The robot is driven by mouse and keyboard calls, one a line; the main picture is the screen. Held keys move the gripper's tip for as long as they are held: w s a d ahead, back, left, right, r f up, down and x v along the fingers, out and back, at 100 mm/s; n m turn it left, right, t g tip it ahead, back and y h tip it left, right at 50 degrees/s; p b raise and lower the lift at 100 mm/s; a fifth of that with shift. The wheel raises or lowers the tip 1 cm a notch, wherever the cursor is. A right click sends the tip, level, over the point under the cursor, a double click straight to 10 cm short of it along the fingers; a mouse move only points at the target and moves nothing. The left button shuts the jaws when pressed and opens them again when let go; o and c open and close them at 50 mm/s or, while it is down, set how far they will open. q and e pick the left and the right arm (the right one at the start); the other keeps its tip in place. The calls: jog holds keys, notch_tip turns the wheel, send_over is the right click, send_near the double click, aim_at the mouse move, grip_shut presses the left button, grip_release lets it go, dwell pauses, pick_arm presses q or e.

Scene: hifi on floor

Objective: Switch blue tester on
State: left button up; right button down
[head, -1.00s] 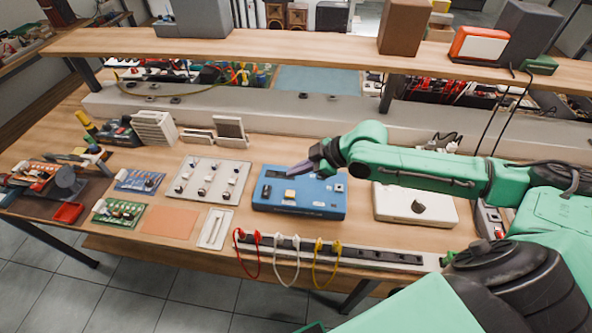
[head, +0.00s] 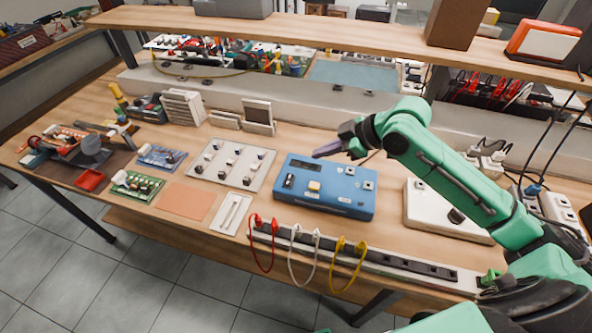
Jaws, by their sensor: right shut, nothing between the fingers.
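The blue tester (head: 322,199) lies flat on the wooden workbench, a little right of centre. A black switch (head: 289,181) sits at its left end, a cream button or block (head: 314,186) is near its middle, and small sockets (head: 367,185) are at its right. My right gripper (head: 318,153) reaches in from the right and is over the tester's back edge, its fingers shut and empty, pointing left. It appears above the tester, apart from the switch. My left gripper is not in view.
A white box with a black knob (head: 418,188) stands right of the tester. A power strip (head: 408,263) with red, white and yellow leads runs along the front. A white component board (head: 229,163) lies left. A wooden shelf (head: 330,35) spans the back.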

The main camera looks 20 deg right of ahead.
jog(key=p, duration=0.2)
send_over(289, 180)
jog(key=d, duration=0.2)
notch_tip(289, 180, down, 6)
jog(key=shift+s+f, duration=0.1)
jog(key=shift+f, duration=0.05)
jog(key=f, duration=0.2)
jog(key=f+p, duration=0.1)
jog(key=f, duration=0.1)
jog(key=shift+w, duration=0.4)
jog(key=shift+d+f, duration=0.1)
jog(key=shift+f, duration=0.25)
